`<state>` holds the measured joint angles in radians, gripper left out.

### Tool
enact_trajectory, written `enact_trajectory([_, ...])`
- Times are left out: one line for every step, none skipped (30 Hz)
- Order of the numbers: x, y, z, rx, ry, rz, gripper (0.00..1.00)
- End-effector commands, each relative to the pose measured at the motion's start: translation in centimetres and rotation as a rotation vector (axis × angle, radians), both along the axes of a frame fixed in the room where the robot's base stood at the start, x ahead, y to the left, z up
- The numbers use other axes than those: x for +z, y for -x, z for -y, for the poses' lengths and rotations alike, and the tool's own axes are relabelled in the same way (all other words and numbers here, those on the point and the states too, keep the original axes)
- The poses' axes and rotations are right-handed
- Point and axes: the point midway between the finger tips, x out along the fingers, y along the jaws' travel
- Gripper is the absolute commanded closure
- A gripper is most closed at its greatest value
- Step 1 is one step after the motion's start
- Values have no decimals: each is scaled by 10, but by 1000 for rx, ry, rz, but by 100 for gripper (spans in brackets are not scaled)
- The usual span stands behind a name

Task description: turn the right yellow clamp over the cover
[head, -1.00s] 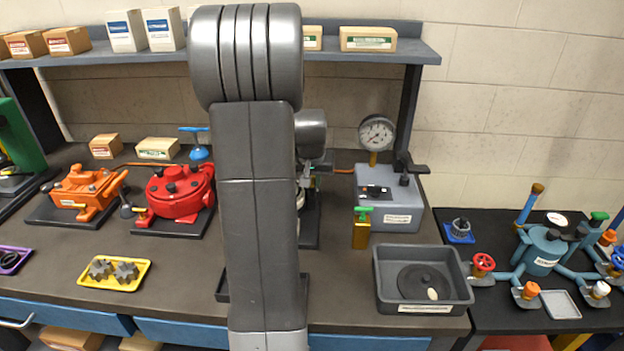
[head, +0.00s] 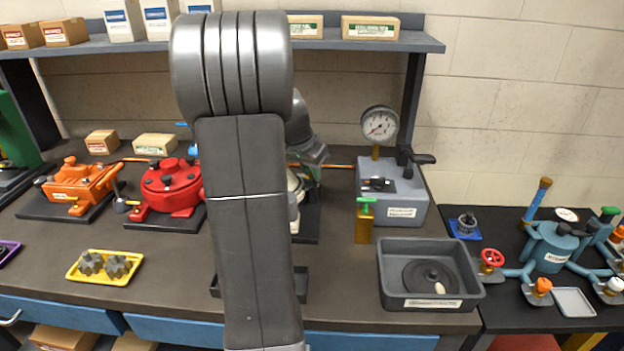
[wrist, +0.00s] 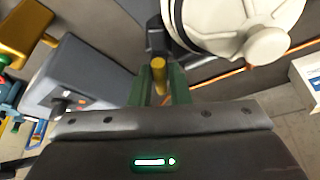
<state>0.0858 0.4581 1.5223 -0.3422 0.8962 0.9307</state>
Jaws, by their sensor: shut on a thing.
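A cream motor with a round cover (wrist: 215,22) fills the top right of the wrist view. In the head view its cream body (head: 297,190) shows only as a sliver behind my arm. The yellow clamp (wrist: 157,68) stands beside the cover in the wrist view, at the cover's left edge. My gripper (wrist: 161,86) has green fingers, one on each side of the clamp, and is shut on it. Whether the clamp lies over the cover's rim cannot be told. The clamp is hidden in the head view.
A grey gauge box (head: 395,200) and a yellow block with a green handle (head: 364,222) stand right of the motor. A grey tray (head: 430,302) holds a dark disc. A red motor (head: 170,185) stands at left.

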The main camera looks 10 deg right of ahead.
Motion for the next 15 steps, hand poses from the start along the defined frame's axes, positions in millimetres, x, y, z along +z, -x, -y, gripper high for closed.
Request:
enact_trajectory([-3,-2,-1,-42,2,3,100])
enact_trajectory([-3,-2,-1,-71,1,2,100])
enact_trajectory([-3,-2,-1,-110,1,2,100])
enact_trajectory([-3,-2,-1,-138,1,2,100])
enact_trajectory([-2,-2,-1,-167,2,1,100])
enact_trajectory([-2,-2,-1,-205,1,2,100])
enact_trajectory([-2,-2,-1,-234,1,1,100])
enact_trajectory([-2,-3,-1,-262,0,2,100])
enact_trajectory([-1,-3,-1,-300,0,2,100])
enact_trajectory([-1,-3,-2,-329,1,2,100])
enact_trajectory([-1,-3,-2,-357,1,1,100])
enact_trajectory([-1,-3,-2,-396,1,2,100])
enact_trajectory([-1,-4,-2,-424,1,2,100])
enact_trajectory([-1,-4,-2,-452,1,1,100])
enact_trajectory([-1,-4,-2,-491,1,1,100])
